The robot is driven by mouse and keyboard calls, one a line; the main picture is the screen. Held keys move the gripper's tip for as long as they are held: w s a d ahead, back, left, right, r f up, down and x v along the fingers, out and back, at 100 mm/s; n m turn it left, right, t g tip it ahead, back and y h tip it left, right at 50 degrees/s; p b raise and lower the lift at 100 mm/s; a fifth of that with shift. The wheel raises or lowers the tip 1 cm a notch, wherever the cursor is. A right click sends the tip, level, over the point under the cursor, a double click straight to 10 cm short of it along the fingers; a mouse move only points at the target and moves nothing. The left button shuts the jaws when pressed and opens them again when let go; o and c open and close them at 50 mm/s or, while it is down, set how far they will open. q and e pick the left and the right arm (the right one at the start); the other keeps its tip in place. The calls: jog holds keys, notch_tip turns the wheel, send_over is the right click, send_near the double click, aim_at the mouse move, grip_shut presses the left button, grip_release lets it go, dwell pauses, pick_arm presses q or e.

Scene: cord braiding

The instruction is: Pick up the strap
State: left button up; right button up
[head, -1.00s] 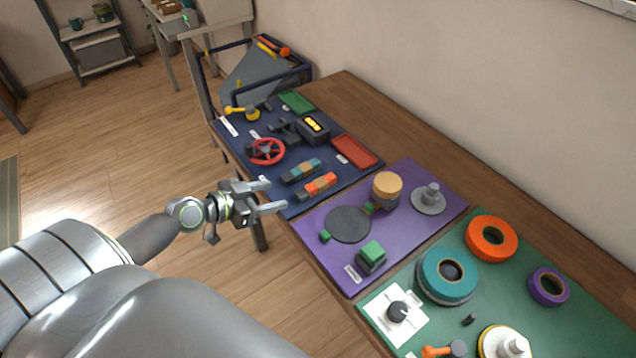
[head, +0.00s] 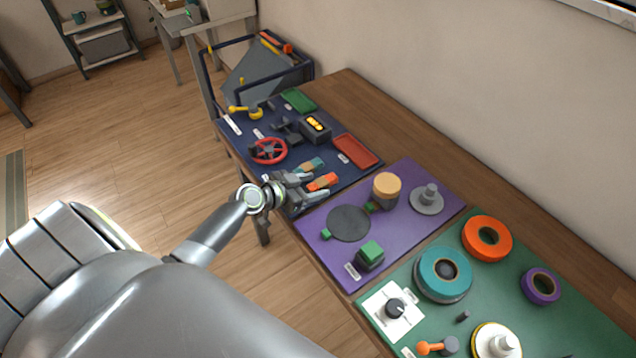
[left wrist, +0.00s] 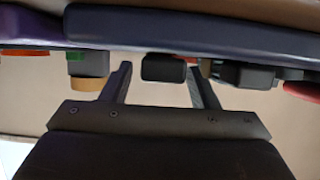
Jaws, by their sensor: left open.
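No piece is plainly recognisable as a strap. Two short banded bars lie on the navy mat (head: 352,174): one with teal and brown parts (head: 311,165), one orange (head: 323,182). My left gripper (head: 317,188) is open at the mat's near edge, its fingers reaching toward the bars and hiding their near ends. In the left wrist view, which looks upside down, a dark block (left wrist: 163,69) shows between the open fingers (left wrist: 163,84); I cannot tell which bar it belongs to. My right gripper is out of view.
The navy mat also holds a red wheel (head: 268,151), a dark box (head: 314,127) and a red tray (head: 355,151). A purple mat (head: 400,225) with a tan-topped cylinder (head: 387,190) and a green mat (head: 400,273) with several rolls lie to the right.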

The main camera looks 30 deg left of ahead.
pick_arm(q)
jog(key=shift+w+d+f, duration=0.25)
jog(key=shift+w+f, duration=0.05)
jog(key=shift+w, duration=0.3)
jog(key=c, duration=1.1)
jog(key=shift+o, duration=0.2)
